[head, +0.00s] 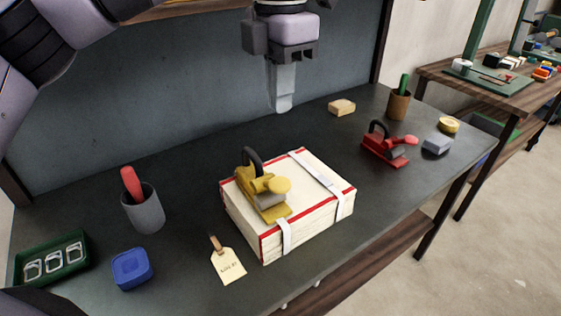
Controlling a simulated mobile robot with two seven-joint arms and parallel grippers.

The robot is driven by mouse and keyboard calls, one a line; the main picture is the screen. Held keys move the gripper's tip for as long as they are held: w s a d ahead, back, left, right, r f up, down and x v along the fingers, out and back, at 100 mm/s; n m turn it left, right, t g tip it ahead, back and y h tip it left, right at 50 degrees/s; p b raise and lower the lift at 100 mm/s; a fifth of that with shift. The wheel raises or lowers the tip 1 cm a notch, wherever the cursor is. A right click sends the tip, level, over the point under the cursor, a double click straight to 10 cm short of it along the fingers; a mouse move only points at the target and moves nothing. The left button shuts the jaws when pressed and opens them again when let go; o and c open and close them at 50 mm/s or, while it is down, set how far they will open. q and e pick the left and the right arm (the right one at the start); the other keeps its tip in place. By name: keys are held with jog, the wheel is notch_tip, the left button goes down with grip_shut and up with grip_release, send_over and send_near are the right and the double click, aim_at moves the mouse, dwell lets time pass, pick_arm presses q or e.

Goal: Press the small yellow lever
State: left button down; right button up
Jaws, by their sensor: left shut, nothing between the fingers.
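A small yellow lever device (262,191) sits on top of a thick white block with red edging (318,207), toward its left side. It has a black curved handle rising at the back and a rounded yellow knob. The block is wrapped with white straps and lies on the dark table. My left gripper (283,106) hangs above the table, behind and above the yellow lever and apart from it. Its fingers point down, closed together, with nothing held. My right gripper is not in view.
A similar red lever device (385,148) stands at the right. A grey cup (144,210), blue box (132,268), green tray (52,258) and paper tag (228,264) lie left. A wall (170,110) stands behind.

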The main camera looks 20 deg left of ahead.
aim_at(282, 185)
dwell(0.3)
pick_arm(q)
notch_tip(282, 185, down, 14)
jog(key=shift+p, duration=0.9)
jog(key=f+y+b, duration=0.1)
jog(key=b, duration=0.1)
jog(key=shift+s+d+t+b, duration=0.3)
jog(key=shift+s+d+t, duration=0.05)
jog(key=shift+d+t, duration=0.05)
jog(key=shift+s+d+f+b, duration=0.65)
jog(key=shift+d+b, duration=0.2)
jog(key=shift+b, duration=1.5)
